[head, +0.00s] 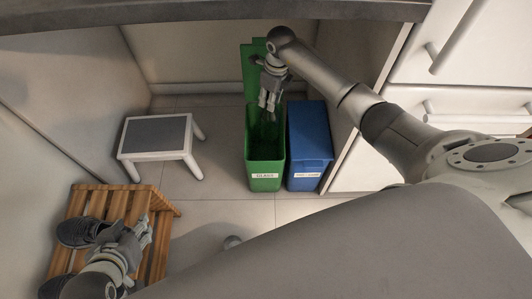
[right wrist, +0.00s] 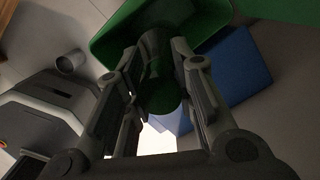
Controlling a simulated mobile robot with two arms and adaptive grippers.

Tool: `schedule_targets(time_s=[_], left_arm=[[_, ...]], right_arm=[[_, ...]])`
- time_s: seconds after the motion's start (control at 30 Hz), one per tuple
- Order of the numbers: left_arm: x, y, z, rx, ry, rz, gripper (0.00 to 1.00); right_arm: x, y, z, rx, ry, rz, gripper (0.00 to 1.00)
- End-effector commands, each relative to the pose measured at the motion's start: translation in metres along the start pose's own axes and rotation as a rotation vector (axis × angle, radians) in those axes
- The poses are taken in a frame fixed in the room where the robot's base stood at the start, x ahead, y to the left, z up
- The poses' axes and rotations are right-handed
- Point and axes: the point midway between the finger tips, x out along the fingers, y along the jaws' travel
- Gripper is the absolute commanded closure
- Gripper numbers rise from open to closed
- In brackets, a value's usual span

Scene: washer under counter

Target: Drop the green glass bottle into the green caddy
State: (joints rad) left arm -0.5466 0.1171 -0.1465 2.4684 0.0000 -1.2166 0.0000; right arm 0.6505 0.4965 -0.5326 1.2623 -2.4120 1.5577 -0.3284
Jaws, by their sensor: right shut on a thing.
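The green caddy (head: 265,178) stands on the floor with its lid (head: 255,70) up and a white label on its front. Its green rim also shows in the right wrist view (right wrist: 105,45). My right gripper (head: 268,108) is over the caddy's opening, shut on the dark green glass bottle (right wrist: 158,70). The bottle points down toward the caddy's inside; in the head view it is hard to make out against the dark interior. My left gripper (head: 140,235) is at the lower left by the wooden rack, far from the caddy; its jaw opening is unclear.
A blue bin (head: 310,145) with its lid shut stands right beside the caddy. A white stool (head: 157,137) with a grey top is to the left. A wooden rack (head: 115,203) holds dark shoes (head: 85,230). A small grey cylinder (head: 233,242) is on the floor. White drawers (head: 465,60) are at right.

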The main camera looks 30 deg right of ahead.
Motion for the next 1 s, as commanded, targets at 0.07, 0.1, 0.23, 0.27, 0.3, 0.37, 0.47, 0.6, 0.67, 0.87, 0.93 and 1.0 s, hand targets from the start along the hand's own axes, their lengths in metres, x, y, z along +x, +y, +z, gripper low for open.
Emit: schedule_targets(time_s=[0.07, 0.1, 0.23, 0.27, 0.3, 0.37, 0.47, 0.6, 0.67, 0.87, 0.93, 1.0], left_arm=[[0.000, 0.000, -0.002, 0.000, 0.009, 0.001, 0.60], [0.000, 0.000, -0.002, 0.000, 0.010, 0.001, 0.60], [0.000, 0.000, -0.002, 0.000, 0.011, 0.001, 0.60], [0.000, 0.000, -0.002, 0.000, 0.010, 0.001, 0.60], [0.000, 0.000, -0.002, 0.000, 0.010, 0.001, 0.60], [0.000, 0.000, -0.002, 0.000, 0.010, 0.001, 0.60], [0.000, 0.000, -0.002, 0.000, 0.010, 0.001, 0.60], [0.000, 0.001, -0.002, 0.000, 0.010, 0.001, 0.60], [0.000, 0.001, -0.002, 0.000, 0.010, 0.001, 0.60], [0.000, 0.000, -0.002, 0.000, 0.009, 0.000, 0.60], [0.000, 0.000, -0.002, 0.000, 0.009, 0.000, 0.60], [0.000, 0.000, -0.002, 0.000, 0.009, 0.000, 0.60]], right_arm=[[0.000, 0.000, 0.000, 0.000, -0.001, 0.000, 1.00], [0.000, 0.000, 0.000, 0.000, -0.001, 0.000, 1.00], [0.000, 0.000, 0.000, 0.000, -0.001, 0.000, 1.00], [0.000, 0.000, 0.000, 0.000, -0.001, 0.000, 1.00], [0.000, 0.000, 0.000, 0.000, -0.001, 0.000, 1.00], [0.000, 0.000, 0.000, 0.000, -0.001, 0.000, 0.69], [0.000, 0.000, 0.000, 0.000, -0.001, 0.000, 0.56], [0.000, 0.000, 0.000, 0.000, -0.001, 0.000, 0.51], [0.000, 0.000, 0.000, 0.000, -0.001, 0.000, 0.51], [-0.003, 0.000, 0.000, 0.000, 0.000, 0.000, 0.51], [-0.010, -0.001, 0.001, -0.001, -0.003, -0.002, 0.51], [-0.021, -0.002, 0.001, -0.001, -0.003, -0.004, 0.51]])
